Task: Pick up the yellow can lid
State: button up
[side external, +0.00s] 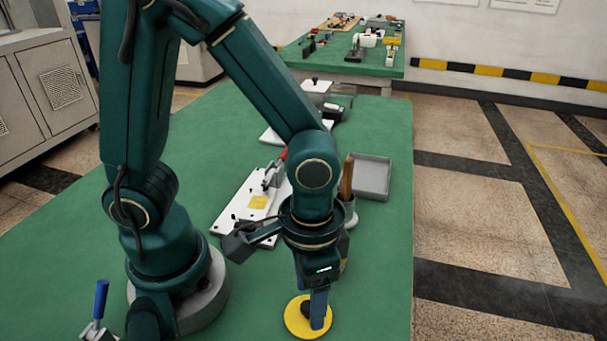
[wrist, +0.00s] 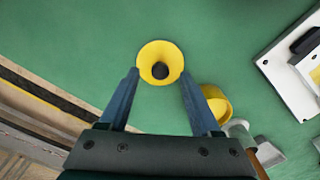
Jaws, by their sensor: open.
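The yellow can lid (side external: 293,322) is a round disc with a dark knob, lying on the green table under my gripper (side external: 318,322). In the wrist view the lid (wrist: 147,54) shows with its black knob in the middle, just ahead of and between the two blue fingertips of my gripper (wrist: 160,72). The fingers are apart, with nothing held. In the side view a finger covers part of the lid and knob. I cannot tell whether the fingers touch the lid.
A yellow round container (wrist: 215,100) sits partly behind the right finger in the wrist view. Near it is a grey holder (wrist: 238,129) with a wooden handle. A white fixture board (side external: 232,205) and a grey tray (side external: 372,177) stand farther back.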

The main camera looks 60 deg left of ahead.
jog(key=shift+f, duration=0.85)
grip_shut()
jog(key=shift+r, duration=0.2)
